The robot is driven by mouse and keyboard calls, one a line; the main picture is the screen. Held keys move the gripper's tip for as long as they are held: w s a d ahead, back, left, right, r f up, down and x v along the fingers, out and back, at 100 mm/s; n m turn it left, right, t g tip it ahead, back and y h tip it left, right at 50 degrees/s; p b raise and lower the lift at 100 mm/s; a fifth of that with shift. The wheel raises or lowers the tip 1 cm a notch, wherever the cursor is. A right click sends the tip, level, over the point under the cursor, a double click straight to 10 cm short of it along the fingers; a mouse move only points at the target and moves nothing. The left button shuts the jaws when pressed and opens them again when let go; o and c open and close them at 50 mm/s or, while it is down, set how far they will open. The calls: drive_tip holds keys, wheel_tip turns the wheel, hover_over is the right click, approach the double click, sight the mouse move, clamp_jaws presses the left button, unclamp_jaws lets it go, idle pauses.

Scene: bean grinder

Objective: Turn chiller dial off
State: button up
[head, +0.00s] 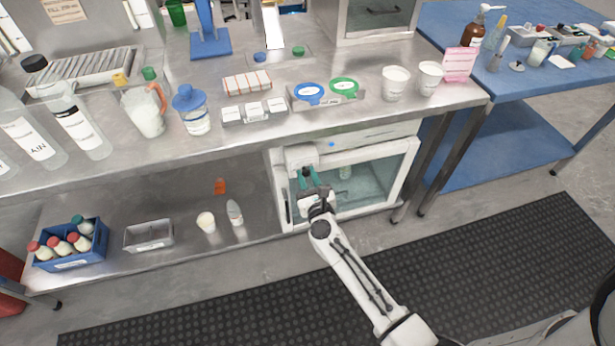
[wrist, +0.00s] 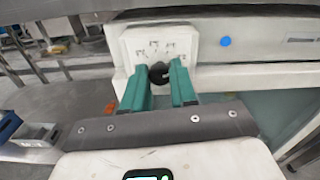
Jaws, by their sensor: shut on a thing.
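The chiller (head: 345,170) is a white cabinet with a glass door, standing on the lower shelf under the steel bench. Its dial (wrist: 159,73) is a small black knob on a white panel (wrist: 160,44) with printed marks around it. My gripper (head: 307,175) is at the chiller's upper left front. In the wrist view its green fingers (wrist: 161,80) stand on either side of the dial, shut on it. The fingers hide the dial's sides, and I cannot read which mark it points to.
A blue dot (wrist: 225,41) sits right of the dial panel. The steel bench edge (head: 200,152) runs just above the chiller. A white cup (head: 206,222), a small bottle (head: 235,213), a metal tray (head: 148,235) and a blue crate (head: 70,262) stand on the shelf to the left.

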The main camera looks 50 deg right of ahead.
clamp_jaws()
